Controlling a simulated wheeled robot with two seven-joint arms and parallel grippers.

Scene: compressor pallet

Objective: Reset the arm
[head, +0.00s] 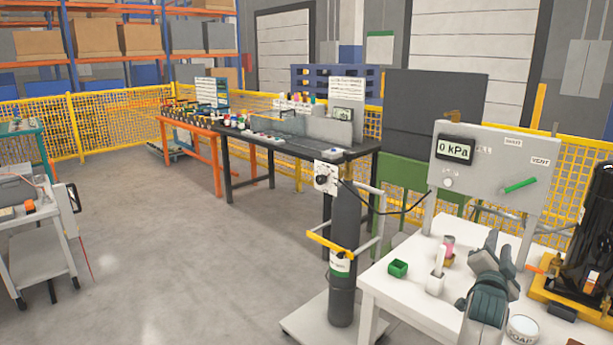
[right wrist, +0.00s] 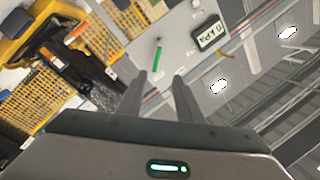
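My right gripper (head: 494,249) is over the right part of the white table (head: 405,283), in front of the grey gauge panel (head: 480,165). In the right wrist view its two fingers (right wrist: 158,92) stand apart with nothing between them. The panel carries a display reading 0 kPa (head: 455,149) and a green valve handle (head: 520,185). The handle also shows in the right wrist view (right wrist: 157,58), beyond the fingertips and apart from them. My left gripper is not in view.
On the white table are a green box (head: 398,268), a white holder (head: 435,284), a pink-topped bottle (head: 447,250) and a soap tub (head: 522,328). A black compressor (head: 592,245) on a yellow base stands right. A gas cylinder (head: 344,250) stands on a cart left of the table.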

